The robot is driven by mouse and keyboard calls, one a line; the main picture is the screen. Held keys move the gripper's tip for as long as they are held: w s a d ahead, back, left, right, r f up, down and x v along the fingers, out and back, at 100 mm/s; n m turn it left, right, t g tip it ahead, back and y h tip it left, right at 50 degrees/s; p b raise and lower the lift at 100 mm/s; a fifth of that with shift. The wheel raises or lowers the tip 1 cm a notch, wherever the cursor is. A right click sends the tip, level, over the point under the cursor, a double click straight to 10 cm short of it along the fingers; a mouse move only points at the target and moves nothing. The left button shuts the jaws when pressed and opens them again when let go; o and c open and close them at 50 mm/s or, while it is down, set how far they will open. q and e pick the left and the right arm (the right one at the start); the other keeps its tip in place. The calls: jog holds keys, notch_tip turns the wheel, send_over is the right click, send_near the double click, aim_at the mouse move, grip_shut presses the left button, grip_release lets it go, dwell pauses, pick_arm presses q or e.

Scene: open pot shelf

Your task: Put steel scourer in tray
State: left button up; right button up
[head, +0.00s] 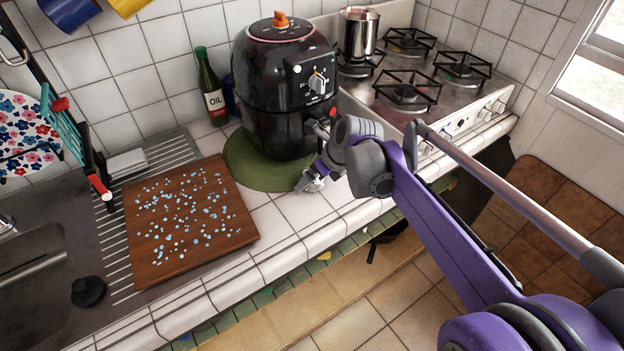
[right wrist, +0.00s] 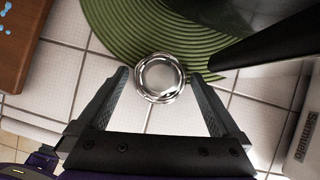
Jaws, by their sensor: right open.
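A shiny round steel piece, which looks like the steel scourer (right wrist: 160,78), sits on the white tiled counter at the edge of the green mat in the right wrist view. My right gripper (right wrist: 159,80) is open, with its two fingers on either side of the steel piece and visible gaps between. In the head view my right gripper (head: 312,180) reaches down to the counter in front of the air fryer and mostly covers the piece. My left gripper is not in view. I cannot make out a clear tray.
The black air fryer (head: 284,95) stands on the green round mat (head: 240,160), close to my right gripper. A brown board (head: 190,250) with blue flecks lies left. An oil bottle (head: 211,88) stands behind. The stove (head: 405,90) is at right.

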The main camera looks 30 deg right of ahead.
aim_at(319, 182)
jog(key=c, duration=1.4)
jog(key=shift+o, duration=0.2)
jog(key=shift+s+r, duration=0.1)
jog(key=shift+s+r, duration=0.35)
jog(key=shift+r, duration=0.1)
notch_tip(319, 182, up, 6)
jog(key=shift+f+p, duration=0.2)
jog(key=shift+p, duration=0.15)
jog(key=shift+s+d+r, duration=0.1)
jog(key=shift+s+r, duration=0.15)
jog(key=shift+s, duration=0.25)
jog(key=s+d, duration=0.1)
jog(key=s, duration=1.7)
jog(key=shift+d, duration=0.2)
